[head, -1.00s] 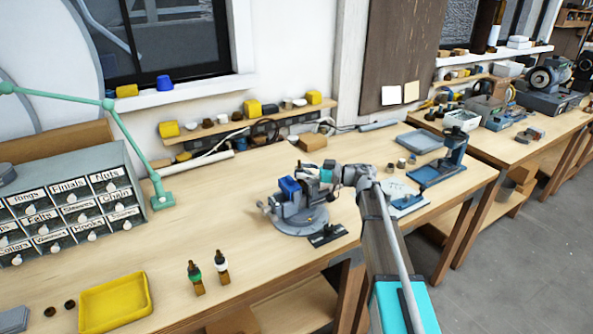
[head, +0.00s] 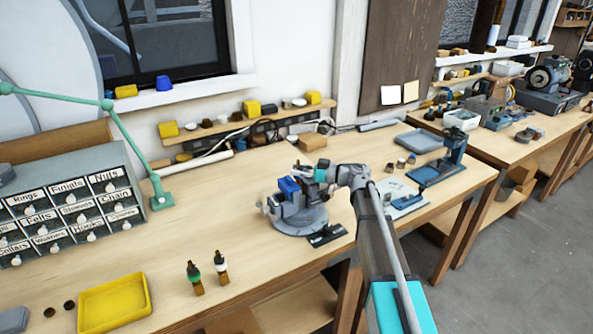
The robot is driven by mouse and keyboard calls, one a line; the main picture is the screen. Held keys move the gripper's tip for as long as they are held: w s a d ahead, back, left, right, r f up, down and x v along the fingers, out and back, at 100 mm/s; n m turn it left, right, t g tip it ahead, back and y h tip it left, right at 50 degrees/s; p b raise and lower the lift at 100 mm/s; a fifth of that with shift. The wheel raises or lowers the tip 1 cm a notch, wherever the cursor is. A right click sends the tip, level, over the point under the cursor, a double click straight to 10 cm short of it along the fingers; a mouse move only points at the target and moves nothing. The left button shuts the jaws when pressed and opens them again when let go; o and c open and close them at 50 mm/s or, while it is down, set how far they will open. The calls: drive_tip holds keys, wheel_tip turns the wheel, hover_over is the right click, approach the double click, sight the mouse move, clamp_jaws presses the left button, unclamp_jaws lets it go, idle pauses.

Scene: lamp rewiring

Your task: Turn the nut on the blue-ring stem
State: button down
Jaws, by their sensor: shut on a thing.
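A grey vise with blue jaws (head: 289,188) stands on a round grey base (head: 300,220) near the front edge of the bench. My gripper (head: 306,173) reaches in from the right, just above and beside the vise jaws. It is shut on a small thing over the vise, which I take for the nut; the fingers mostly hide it. The stem and its blue ring are too small and covered to make out.
A drawer cabinet (head: 75,205) and green lamp arm (head: 130,140) are at left. A blue press (head: 452,150) and grey tray (head: 419,141) are at right.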

drive_tip(key=shift+s+d, duration=0.1)
idle(0.4)
drive_tip(key=shift+s+m+t, duration=0.1)
drive_tip(key=shift+m+t, duration=0.4)
drive_tip(key=shift+t, duration=0.2)
drive_tip(key=m+t+h, duration=0.1)
drive_tip(key=m+t, duration=0.1)
drive_tip(key=t, duration=0.1)
drive_tip(key=shift+s+t, duration=0.1)
drive_tip(key=shift+t, duration=0.2)
drive_tip(key=m+t+h, duration=0.4)
drive_tip(key=t, duration=0.1)
drive_tip(key=shift+m+t+h, duration=0.3)
drive_tip(key=m+t+h, duration=0.1)
drive_tip(key=h, duration=0.1)
drive_tip(key=m+t+h, duration=0.1)
drive_tip(key=m+h, duration=0.1)
drive_tip(key=m+t+h, duration=0.2)
drive_tip(key=h, duration=0.1)
drive_tip(key=shift+w, duration=0.25)
drive_tip(key=shift+m+t+h, duration=0.4)
drive_tip(key=shift+m+h, duration=1.6)
drive_tip(key=shift+h, duration=1.2)
